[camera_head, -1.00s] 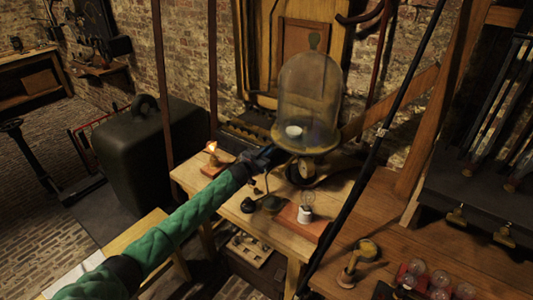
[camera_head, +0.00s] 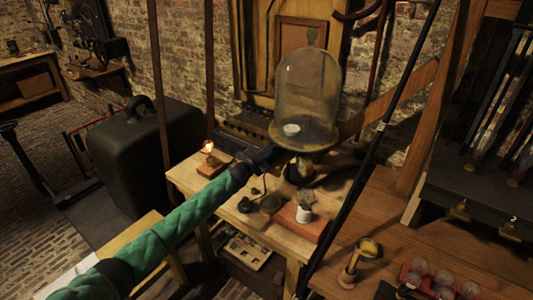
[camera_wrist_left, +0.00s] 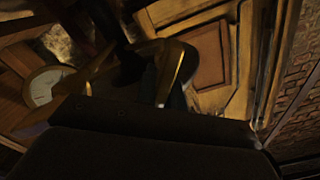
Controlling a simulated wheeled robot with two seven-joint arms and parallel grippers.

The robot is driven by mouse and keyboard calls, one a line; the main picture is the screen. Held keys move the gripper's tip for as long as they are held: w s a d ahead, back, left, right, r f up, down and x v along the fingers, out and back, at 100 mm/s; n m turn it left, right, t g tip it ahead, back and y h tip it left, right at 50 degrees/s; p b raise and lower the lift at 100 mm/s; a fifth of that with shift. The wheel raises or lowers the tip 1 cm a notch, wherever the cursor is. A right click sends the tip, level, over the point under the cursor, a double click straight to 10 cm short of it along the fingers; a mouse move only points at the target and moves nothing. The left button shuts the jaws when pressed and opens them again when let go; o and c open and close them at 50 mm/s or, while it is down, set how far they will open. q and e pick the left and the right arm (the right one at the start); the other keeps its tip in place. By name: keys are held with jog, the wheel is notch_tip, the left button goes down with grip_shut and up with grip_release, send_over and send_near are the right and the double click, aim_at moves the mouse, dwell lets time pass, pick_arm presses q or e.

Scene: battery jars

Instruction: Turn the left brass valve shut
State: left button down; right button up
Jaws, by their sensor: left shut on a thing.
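My left gripper (camera_head: 264,156) reaches in from the left along the green-sleeved arm. It is at the left edge of the base under the glass bell jar (camera_head: 307,90). In the left wrist view, a brass handle (camera_wrist_left: 172,68) shows just beyond the dark gripper body; it appears to be the left brass valve, and the gripper is shut on it. The exact contact and the valve's angle are hidden in the dark. My right gripper is not in view.
A small white-based lamp on a red board (camera_head: 304,212) stands in front of the jar. A brass stand (camera_head: 358,262) and several glass bulbs are at front right. A dark slanting rod (camera_head: 372,160) crosses the right side.

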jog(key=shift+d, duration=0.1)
pick_arm(q)
jog(key=c, duration=1.5)
grip_release()
jog(key=shift+s, duration=0.1)
